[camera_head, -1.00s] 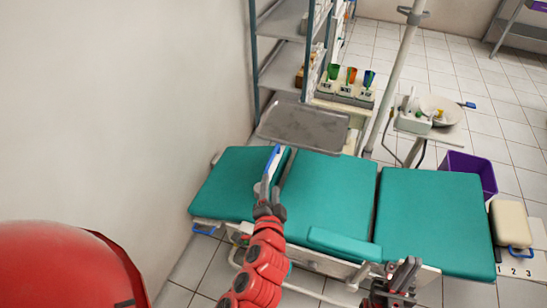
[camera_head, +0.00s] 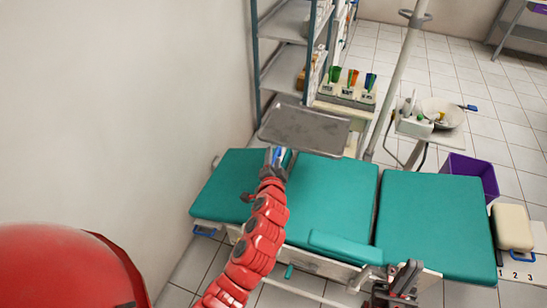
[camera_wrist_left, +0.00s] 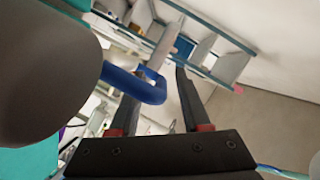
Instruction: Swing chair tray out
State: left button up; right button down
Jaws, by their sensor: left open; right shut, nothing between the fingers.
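The grey metal chair tray (camera_head: 304,128) lies flat behind the far edge of the green chair (camera_head: 330,195). A blue handle (camera_head: 277,154) shows at its near left side, largely hidden by my left gripper (camera_head: 275,158). In the left wrist view, the bent end of the blue handle (camera_wrist_left: 140,84) reaches between the open fingers of my left gripper (camera_wrist_left: 165,85). I cannot tell whether they touch it. My right gripper (camera_head: 405,275) is shut and empty at the chair's near edge.
A metal shelf rack (camera_head: 290,45) and the wall bound the back left. A pole (camera_head: 400,75) rises behind the chair, near a basin unit (camera_head: 420,120). A purple bin (camera_head: 472,172) stands at the right.

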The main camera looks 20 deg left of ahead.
pick_arm(q)
grip_shut()
dwell(1.4)
